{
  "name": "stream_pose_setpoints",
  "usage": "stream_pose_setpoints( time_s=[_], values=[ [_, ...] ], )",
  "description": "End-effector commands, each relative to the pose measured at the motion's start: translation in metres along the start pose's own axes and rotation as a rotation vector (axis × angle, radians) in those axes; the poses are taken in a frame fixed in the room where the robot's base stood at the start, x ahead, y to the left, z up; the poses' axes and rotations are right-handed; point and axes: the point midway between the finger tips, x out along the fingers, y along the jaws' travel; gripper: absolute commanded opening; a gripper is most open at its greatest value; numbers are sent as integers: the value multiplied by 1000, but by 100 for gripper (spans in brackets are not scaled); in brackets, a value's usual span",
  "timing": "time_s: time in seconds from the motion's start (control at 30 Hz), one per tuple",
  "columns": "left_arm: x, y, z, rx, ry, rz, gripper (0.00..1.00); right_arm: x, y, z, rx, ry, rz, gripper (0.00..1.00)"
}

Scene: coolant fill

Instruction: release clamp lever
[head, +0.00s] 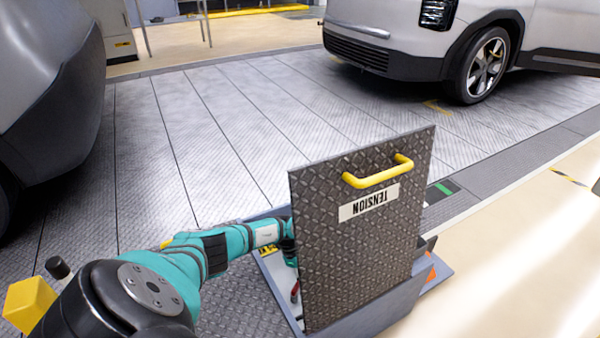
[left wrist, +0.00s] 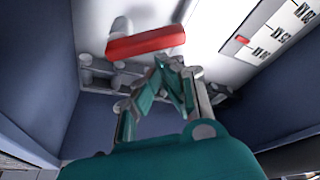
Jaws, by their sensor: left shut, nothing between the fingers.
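The clamp lever, a red bar (left wrist: 146,42) on a grey rod, shows at the upper middle of the left wrist view. A small red piece (head: 295,292), perhaps this lever, shows at the panel's left edge in the head view. My left gripper (left wrist: 172,68) is shut and empty, its fingertips just below the right part of the red bar in the picture; I cannot tell whether they touch. In the head view this gripper is mostly hidden behind the raised cover. My right gripper is not in view.
A raised tread-plate cover (head: 365,240) marked TENSION, with a yellow handle (head: 378,172), stands over the recessed box (head: 390,305). Blue-grey walls (left wrist: 38,80) enclose my left gripper. A numbered scale (left wrist: 270,35) with a red marker lies at upper right. A car (head: 450,50) stands beyond.

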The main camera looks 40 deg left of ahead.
Motion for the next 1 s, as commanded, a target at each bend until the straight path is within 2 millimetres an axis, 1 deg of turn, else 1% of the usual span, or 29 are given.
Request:
stream_pose_setpoints(
  time_s=[0.17, 0.2, 0.4, 0.53, 0.7, 1.0],
  values=[
    [-27, 0, 2, 3, -4, -2, 0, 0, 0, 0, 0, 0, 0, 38],
    [-36, 0, 2, 3, -3, -2, 0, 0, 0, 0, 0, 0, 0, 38],
    [-78, 0, 1, 2, -3, -1, 0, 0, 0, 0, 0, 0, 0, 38],
    [-97, 0, 1, 1, -2, 0, 0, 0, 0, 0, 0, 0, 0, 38],
    [-109, 1, 0, 0, -1, 1, 0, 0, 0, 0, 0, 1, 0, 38],
    [-111, 1, 0, -1, 0, 1, 0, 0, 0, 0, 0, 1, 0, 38]
  ],
)
